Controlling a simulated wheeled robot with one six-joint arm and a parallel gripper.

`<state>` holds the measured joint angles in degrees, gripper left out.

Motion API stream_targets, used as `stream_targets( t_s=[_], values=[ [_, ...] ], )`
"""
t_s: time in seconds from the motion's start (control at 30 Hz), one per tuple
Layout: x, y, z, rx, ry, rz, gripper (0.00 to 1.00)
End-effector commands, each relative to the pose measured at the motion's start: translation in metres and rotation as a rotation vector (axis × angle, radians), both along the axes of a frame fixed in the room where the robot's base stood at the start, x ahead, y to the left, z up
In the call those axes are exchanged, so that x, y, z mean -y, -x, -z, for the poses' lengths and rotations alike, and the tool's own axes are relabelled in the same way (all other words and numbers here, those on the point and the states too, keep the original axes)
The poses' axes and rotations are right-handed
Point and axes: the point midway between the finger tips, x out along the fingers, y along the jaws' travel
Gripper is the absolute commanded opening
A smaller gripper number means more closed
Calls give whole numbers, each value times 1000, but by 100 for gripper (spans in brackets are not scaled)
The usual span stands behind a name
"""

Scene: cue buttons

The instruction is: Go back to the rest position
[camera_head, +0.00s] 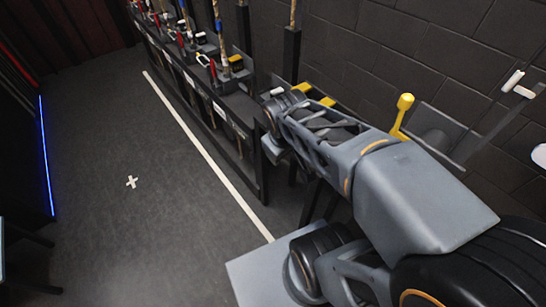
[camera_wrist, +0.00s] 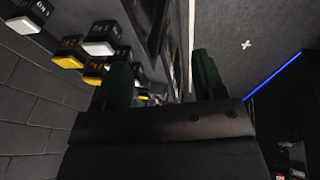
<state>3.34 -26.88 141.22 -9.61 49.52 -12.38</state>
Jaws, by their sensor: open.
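My gripper (camera_wrist: 162,75) shows in the wrist view as two dark green fingers standing well apart, with nothing between them. In the head view my arm reaches from the lower right toward the rack, and I cannot make out the fingers there. The left finger is close to the yellow ones in the picture; I cannot tell the true gap.
A long dark rack (camera_head: 200,85) holding tools and cords runs along the brick wall (camera_head: 440,45). A yellow lever (camera_head: 403,115) stands beyond my arm. The floor left of the white line (camera_head: 205,150) is clear, with a white cross (camera_head: 132,182) on it.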

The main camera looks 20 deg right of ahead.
Motion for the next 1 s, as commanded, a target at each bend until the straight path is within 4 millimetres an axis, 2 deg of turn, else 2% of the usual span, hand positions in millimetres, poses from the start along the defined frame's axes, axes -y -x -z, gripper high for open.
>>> stream_targets(
  t_s=[0.03,0.1,0.23,0.53,0.63,0.8,1.0],
  values=[
    [-14,6,-2,18,-65,57,64],
    [-28,12,-3,26,-141,132,64],
    [-40,18,-3,29,-213,202,64],
    [-41,18,-4,28,-222,213,64],
    [-41,18,-15,33,-221,211,64],
    [-41,19,-43,51,-221,205,64],
    [-41,19,-40,53,-220,204,64]
  ],
)
